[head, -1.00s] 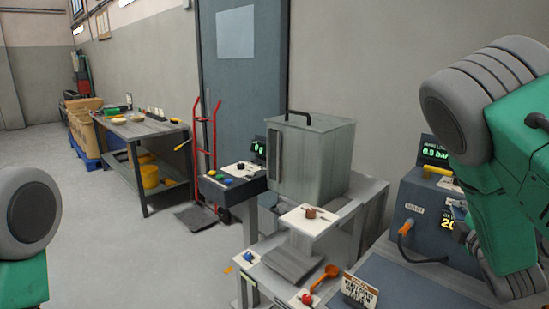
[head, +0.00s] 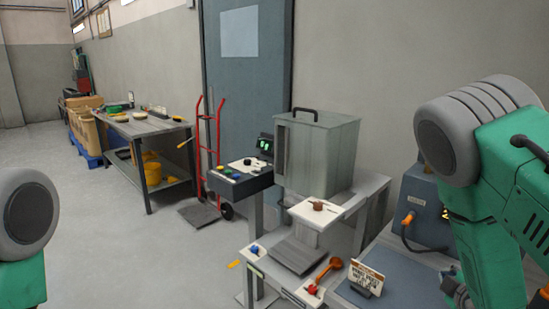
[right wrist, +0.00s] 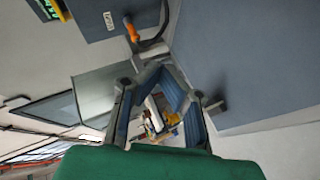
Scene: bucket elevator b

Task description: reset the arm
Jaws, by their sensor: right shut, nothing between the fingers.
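My right arm (head: 490,180), green with a grey joint, fills the right side of the head view. My right gripper (right wrist: 160,80) shows in the right wrist view, shut and empty, with blue-grey pads between dark finger links. It hangs clear of the objects; a grey-blue panel and an orange-ended hose lie beyond it in that view. In the head view its fingers are not clearly visible. Part of my left arm (head: 25,240) shows at the lower left; the left gripper is out of view.
A steel bin (head: 315,155) with a black handle stands on a grey bench, near a button console (head: 240,178). An orange scoop (head: 325,270) and a warning sign (head: 366,278) are in front. A red hand truck (head: 210,150) and workbench (head: 150,128) stand further left. The left floor is clear.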

